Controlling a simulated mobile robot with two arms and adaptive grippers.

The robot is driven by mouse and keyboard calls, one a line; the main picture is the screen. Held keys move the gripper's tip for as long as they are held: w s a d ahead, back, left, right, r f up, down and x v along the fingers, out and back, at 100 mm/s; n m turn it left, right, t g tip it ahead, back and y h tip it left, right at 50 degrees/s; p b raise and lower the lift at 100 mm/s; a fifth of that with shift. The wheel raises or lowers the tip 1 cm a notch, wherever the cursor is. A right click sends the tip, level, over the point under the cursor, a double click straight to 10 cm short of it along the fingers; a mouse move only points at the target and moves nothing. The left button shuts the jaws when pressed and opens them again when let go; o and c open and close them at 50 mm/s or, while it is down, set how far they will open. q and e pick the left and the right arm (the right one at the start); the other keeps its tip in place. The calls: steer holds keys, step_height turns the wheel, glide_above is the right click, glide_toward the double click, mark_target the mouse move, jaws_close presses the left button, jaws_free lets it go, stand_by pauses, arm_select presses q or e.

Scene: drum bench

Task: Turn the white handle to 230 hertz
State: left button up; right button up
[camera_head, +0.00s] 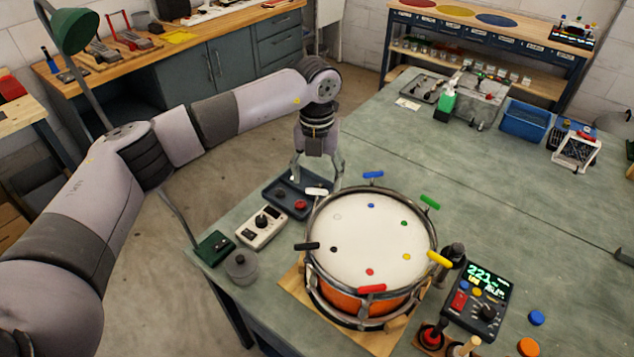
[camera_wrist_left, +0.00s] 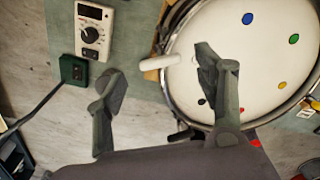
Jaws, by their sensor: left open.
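The white handle (camera_head: 316,191) sticks out from the rim of the drum (camera_head: 366,238), at the side nearest my left arm. In the left wrist view the white handle (camera_wrist_left: 160,61) lies between the spread fingers. My left gripper (camera_head: 317,179) is open above the handle, pointing down, one finger on each side; I cannot tell whether either touches it. The left gripper also fills the lower part of the wrist view (camera_wrist_left: 160,82). The tuner display (camera_head: 482,275) shows green digits that look like 221. My right gripper is not in view.
Blue, green, yellow, red and black handles ring the drum. A dark microphone-like post (camera_head: 453,256) stands between drum and tuner. The bench (camera_head: 400,150) behind the drum is mostly clear.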

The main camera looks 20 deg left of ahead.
mark_target(317, 189)
arm_select(q)
step_height(317, 189, down, 4)
steer(key=shift+s+r+p, duration=0.1)
steer(key=shift+r+p, duration=0.1)
steer(key=shift+p, duration=0.3)
steer(key=shift+f, duration=0.45)
steer(key=c, duration=1.2)
steer(key=shift+o, duration=0.2)
steer(key=shift+f+m+b, duration=0.15)
steer(key=shift+m+b, duration=0.65)
steer(key=shift+b, duration=0.35)
steer(key=shift+m+b, duration=0.6)
steer(key=shift+b, duration=0.15)
steer(key=shift+m+b, duration=1.3)
steer(key=shift+m, duration=0.2)
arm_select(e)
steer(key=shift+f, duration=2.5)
arm_select(q)
steer(key=shift+r, duration=0.2)
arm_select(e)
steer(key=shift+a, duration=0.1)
